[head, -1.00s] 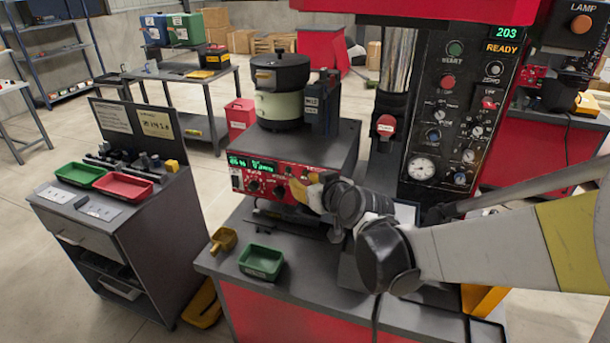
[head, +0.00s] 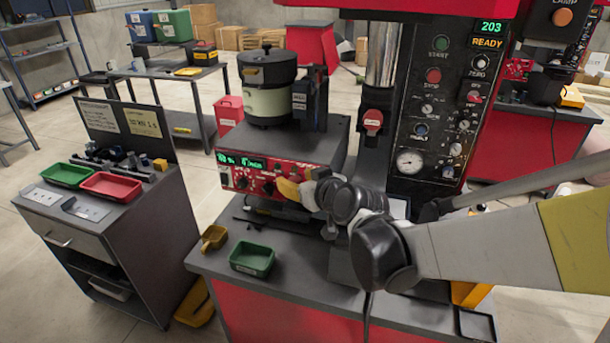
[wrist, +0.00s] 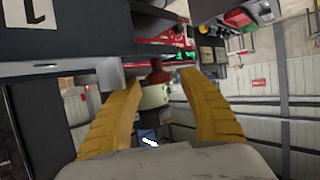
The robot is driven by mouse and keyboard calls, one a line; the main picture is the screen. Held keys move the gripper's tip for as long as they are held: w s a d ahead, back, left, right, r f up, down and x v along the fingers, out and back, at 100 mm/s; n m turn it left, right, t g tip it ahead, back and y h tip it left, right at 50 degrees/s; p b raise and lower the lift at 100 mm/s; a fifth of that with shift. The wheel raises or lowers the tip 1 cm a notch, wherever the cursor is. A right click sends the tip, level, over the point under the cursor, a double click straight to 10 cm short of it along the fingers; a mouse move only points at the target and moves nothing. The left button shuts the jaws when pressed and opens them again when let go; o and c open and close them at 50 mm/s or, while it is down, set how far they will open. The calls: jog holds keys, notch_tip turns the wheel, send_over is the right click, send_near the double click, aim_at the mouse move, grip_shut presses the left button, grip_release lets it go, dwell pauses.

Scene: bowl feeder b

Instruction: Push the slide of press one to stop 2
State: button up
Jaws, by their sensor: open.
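Press one is the tall machine with a dark control panel (head: 437,110), a "203 READY" display and a red-capped part (head: 373,122) on its front. My gripper (head: 298,188) is left of the panel, low over the bench, with its yellow fingers near the right end of the red feeder controller (head: 262,176). In the wrist view the two yellow fingers (wrist: 160,82) stand apart. A grey block (wrist: 110,76) shows by the left fingertip, and a red knob-like shape shows between the fingers; contact is unclear. I cannot pick out the slide or its stops with certainty.
A bowl feeder (head: 270,90) stands on the grey housing behind the controller. A green tray (head: 252,258) and a yellow scoop (head: 214,238) lie on the bench's front left. A side cabinet (head: 110,225) with green and red trays stands left across a floor gap.

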jog(key=v, duration=1.1)
jog(key=shift+d, duration=0.1)
jog(key=s+d+f+m+g+h, duration=0.2)
jog(key=s+d+f, duration=0.2)
jog(key=s+d, duration=0.2)
jog(key=s+d+f+m+g+h+b, duration=0.1)
jog(key=s+d+f+m+g+h, duration=0.2)
jog(key=s+d, duration=0.4)
jog(key=s+f, duration=0.1)
jog(key=s, duration=0.3)
jog(key=shift+d+f+h+b, duration=0.2)
jog(key=shift+d+h+b, duration=0.05)
jog(key=shift+h+b, duration=0.05)
jog(key=shift+s, duration=0.1)
